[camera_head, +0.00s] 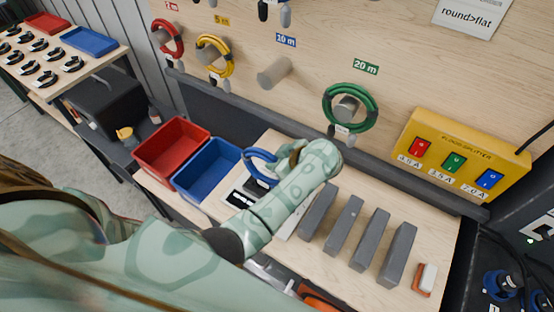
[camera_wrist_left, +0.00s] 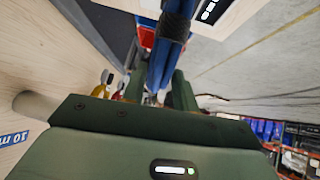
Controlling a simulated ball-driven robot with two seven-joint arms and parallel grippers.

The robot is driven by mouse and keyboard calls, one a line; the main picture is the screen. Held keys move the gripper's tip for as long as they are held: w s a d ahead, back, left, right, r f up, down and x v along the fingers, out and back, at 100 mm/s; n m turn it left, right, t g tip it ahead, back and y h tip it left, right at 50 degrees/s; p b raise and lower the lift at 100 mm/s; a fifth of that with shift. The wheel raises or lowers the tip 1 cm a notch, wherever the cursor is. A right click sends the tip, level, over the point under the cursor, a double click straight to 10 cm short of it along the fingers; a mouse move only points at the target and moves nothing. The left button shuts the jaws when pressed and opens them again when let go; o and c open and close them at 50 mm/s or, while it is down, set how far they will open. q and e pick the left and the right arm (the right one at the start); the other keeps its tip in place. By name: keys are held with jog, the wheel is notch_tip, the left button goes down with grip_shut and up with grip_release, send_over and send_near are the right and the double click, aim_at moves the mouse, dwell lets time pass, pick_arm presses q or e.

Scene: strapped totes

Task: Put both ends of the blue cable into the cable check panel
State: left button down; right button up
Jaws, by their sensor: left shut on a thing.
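The blue cable (camera_head: 258,168) is coiled in a loop above the bench, left of my left wrist. In the left wrist view the blue cable (camera_wrist_left: 164,62) runs between the fingers, with a dark band around it. My left gripper (camera_wrist_left: 158,88) is shut on it; in the head view my left gripper (camera_head: 280,160) is mostly hidden by my wrist. A white panel with black parts (camera_head: 237,198), perhaps the cable check panel, lies on the bench below the loop, partly covered by my arm. I cannot make out the cable's ends. My right gripper is not in view.
A red bin (camera_head: 172,150) and a blue bin (camera_head: 207,170) stand left of the panel. Several grey blocks (camera_head: 370,240) stand to the right. A green cable (camera_head: 350,108) hangs on the back board, beside a yellow splitter box (camera_head: 462,155). The peg (camera_head: 274,72) under the blue label is empty.

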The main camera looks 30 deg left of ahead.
pick_arm(q)
jog(key=shift+w, duration=0.1)
jog(key=c, duration=1)
grip_release()
jog(key=shift+s+f, duration=0.15)
jog(key=shift+s, duration=0.05)
